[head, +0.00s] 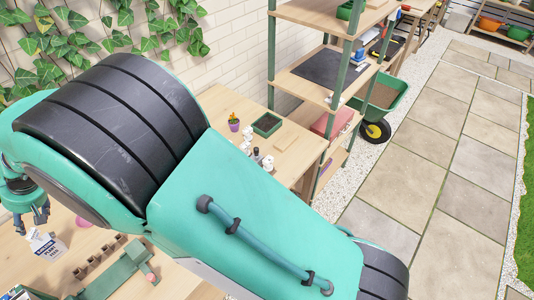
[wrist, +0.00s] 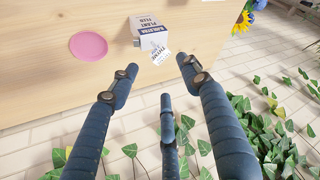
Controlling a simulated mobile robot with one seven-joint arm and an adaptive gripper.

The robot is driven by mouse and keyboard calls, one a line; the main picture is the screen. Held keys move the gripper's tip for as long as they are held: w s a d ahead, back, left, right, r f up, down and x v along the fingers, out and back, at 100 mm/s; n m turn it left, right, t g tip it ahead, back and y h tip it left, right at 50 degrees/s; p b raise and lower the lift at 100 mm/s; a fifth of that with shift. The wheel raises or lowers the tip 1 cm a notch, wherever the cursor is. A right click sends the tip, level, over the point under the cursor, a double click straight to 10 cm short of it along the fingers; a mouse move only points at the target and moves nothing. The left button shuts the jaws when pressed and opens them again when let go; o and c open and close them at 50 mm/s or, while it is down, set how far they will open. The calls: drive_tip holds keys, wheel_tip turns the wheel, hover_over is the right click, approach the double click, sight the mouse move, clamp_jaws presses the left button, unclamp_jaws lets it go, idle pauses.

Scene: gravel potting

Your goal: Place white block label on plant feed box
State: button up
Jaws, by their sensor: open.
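The plant feed box (head: 47,246) is white with dark blue lettering and stands on the wooden table at the lower left of the head view. In the wrist view the box (wrist: 148,26) is just beyond the fingertips, near the table edge. A white face with dark print (wrist: 155,48) shows on its near side; I cannot tell whether this is the box's own face or the separate white block label. My gripper (wrist: 160,80) has its three dark fingers spread, with nothing between them. In the head view my gripper (head: 40,216) hangs just above the box.
A pink disc (wrist: 88,46) lies left of the box in the wrist view. A wooden holder (head: 100,257) and a green tool-like object (head: 122,270) lie right of the box in the head view. Ivy leaves and a brick wall border the table.

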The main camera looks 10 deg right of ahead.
drive_tip(key=w+d+r+m+t, duration=0.1)
drive_tip(key=w+d+r+m, duration=0.1)
drive_tip(key=w+d+r, duration=0.6)
drive_tip(key=w+d+r+m+t, duration=0.1)
drive_tip(key=w+d+r, duration=0.35)
drive_tip(key=d, duration=0.85)
drive_tip(key=w+d+r+m+t+h, duration=0.15)
drive_tip(key=d+r, duration=0.35)
drive_tip(key=d, duration=0.8)
drive_tip(key=w+d+r+m, duration=0.1)
drive_tip(key=d+r+m, duration=0.25)
drive_tip(key=d, duration=0.85)
drive_tip(key=s+d+r+m+t+h, duration=0.15)
drive_tip(key=s+d, duration=0.25)
drive_tip(key=d, duration=0.7)
drive_tip(key=s+d+r+m+h, duration=0.1)
drive_tip(key=s+d+r+m, duration=0.2)
drive_tip(key=d, duration=0.9)
drive_tip(key=s+d+f+m+h, duration=0.1)
drive_tip(key=s+d+f+m, duration=0.1)
drive_tip(key=s+d, duration=0.5)
drive_tip(key=s+d+f+m+t+h, duration=0.1)
drive_tip(key=s+d+f+m, duration=0.2)
drive_tip(key=s+d, duration=0.5)
drive_tip(key=shift+s+d+f, duration=0.25)
drive_tip(key=shift+d, duration=0.6)
